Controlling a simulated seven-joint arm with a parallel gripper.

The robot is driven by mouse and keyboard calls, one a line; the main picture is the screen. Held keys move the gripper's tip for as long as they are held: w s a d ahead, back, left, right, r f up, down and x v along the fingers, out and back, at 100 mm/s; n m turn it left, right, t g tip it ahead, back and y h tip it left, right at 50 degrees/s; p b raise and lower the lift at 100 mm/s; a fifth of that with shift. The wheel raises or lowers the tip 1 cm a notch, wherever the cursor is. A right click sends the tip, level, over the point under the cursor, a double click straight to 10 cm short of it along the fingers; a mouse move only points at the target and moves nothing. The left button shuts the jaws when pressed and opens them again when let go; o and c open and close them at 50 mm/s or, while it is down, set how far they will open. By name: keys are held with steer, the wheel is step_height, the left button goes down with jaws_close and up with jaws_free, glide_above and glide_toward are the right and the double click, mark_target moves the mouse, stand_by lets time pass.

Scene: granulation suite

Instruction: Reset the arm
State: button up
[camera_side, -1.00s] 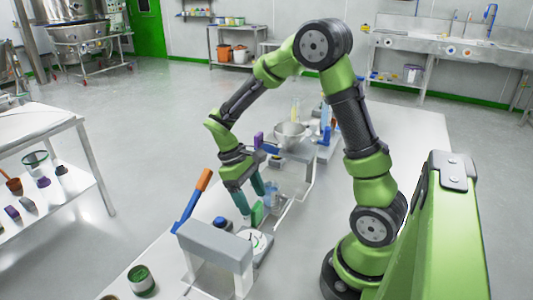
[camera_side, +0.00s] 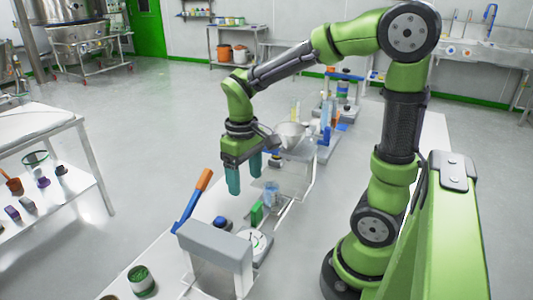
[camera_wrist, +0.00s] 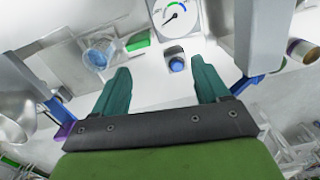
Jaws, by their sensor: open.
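My gripper (camera_side: 252,178) hangs above the white table (camera_side: 160,257), pointing down, with its two teal fingers apart and nothing between them. In the wrist view the fingers of my gripper (camera_wrist: 163,88) are also spread and empty. My arm is raised, its forearm reaching left from a high elbow. Below the fingers stand a clear beaker with blue contents (camera_side: 271,191) and a green block (camera_side: 256,214).
A grey press-like device with an orange-tipped blue lever (camera_side: 193,200) stands at the front. A round dial (camera_side: 257,243) and a dark blue-topped item (camera_side: 221,223) are near it. A metal bowl (camera_side: 290,132) stands farther back. A green-filled jar (camera_side: 141,280) is at the near edge.

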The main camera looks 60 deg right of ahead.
steer(key=s+a+r+m+t+y, duration=0.1)
steer(key=s+a+r+m+t, duration=0.1)
steer(key=s+a+r+t, duration=0.3)
step_height(320, 180, up, 3)
steer(key=a+t, duration=0.1)
steer(key=t, duration=0.1)
steer(key=shift+s+m+t+y, duration=0.3)
steer(key=shift+s+y, duration=0.05)
steer(key=shift+y, duration=0.05)
stand_by(1.4)
